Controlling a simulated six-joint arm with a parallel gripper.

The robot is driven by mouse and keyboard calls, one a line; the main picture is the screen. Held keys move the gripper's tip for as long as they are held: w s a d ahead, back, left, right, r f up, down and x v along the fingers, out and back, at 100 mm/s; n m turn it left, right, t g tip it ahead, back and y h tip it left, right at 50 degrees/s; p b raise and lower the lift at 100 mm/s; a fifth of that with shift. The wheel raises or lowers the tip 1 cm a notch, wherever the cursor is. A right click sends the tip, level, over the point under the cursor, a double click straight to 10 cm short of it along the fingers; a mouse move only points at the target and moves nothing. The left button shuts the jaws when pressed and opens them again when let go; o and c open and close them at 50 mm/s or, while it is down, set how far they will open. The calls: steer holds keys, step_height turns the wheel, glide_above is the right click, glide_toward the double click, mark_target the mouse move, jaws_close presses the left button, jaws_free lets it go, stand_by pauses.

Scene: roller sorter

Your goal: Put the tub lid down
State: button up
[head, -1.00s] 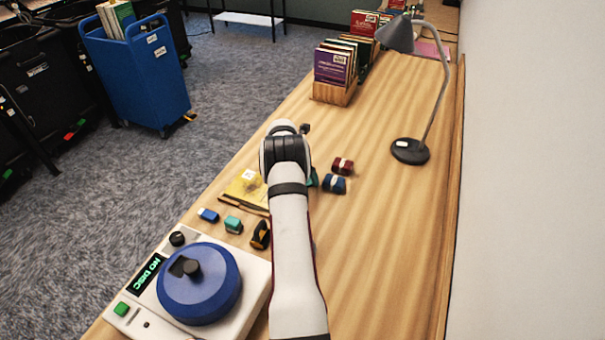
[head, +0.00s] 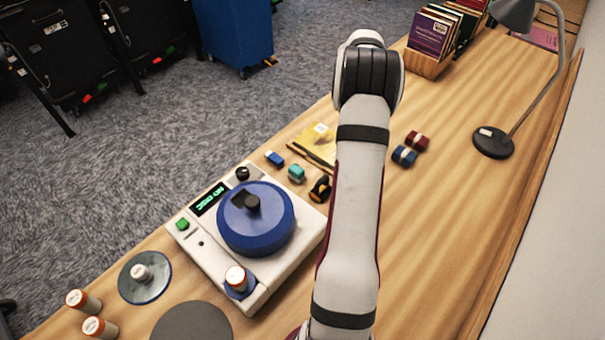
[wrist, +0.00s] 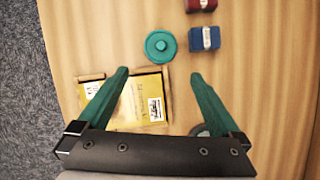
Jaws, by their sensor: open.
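A teal round lid with a small central knob (wrist: 160,46) lies flat on the wooden table in the wrist view, which I take to be the tub lid. In the head view my arm hides it. My gripper (wrist: 159,76) is open and empty, its two teal fingers spread apart. In the wrist view the lid shows just past the fingertips, between their lines, with no finger touching it. A grey round thing (wrist: 201,130) is partly covered by the right finger; I cannot tell whether it is the tub.
A yellow packet (wrist: 139,100) lies left of centre. A red block (head: 417,141) and a blue block (head: 404,156) sit right of my arm. A white machine with a blue round top (head: 257,219) stands nearer. A lamp (head: 493,142) stands right. Table right of my arm is mostly clear.

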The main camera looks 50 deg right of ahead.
steer(key=w+a+r+m, duration=0.2)
steer(key=w+a+r, duration=0.1)
steer(key=a, duration=0.3)
steer(key=w+a+r+m, duration=0.2)
steer(key=a+r, duration=0.1)
steer(key=a, duration=0.2)
steer(key=a+r+m+t+y, duration=0.1)
steer(key=a+r+m+y, duration=0.2)
steer(key=a, duration=0.9)
steer(key=a+r+m+t, duration=0.1)
steer(key=a+r+m, duration=0.25)
steer(key=a, duration=0.75)
steer(key=s+a+f+m+g+y, duration=0.1)
steer(key=s+a+f+m+y, duration=0.1)
steer(key=s+a+m, duration=0.8)
steer(key=s+a+y, duration=0.1)
steer(key=s+a, duration=0.6)
steer(key=a, duration=0.2)
steer(key=shift+s+a+f+m, duration=0.2)
steer(key=shift+f+m, duration=0.1)
steer(key=shift+m, duration=0.05)
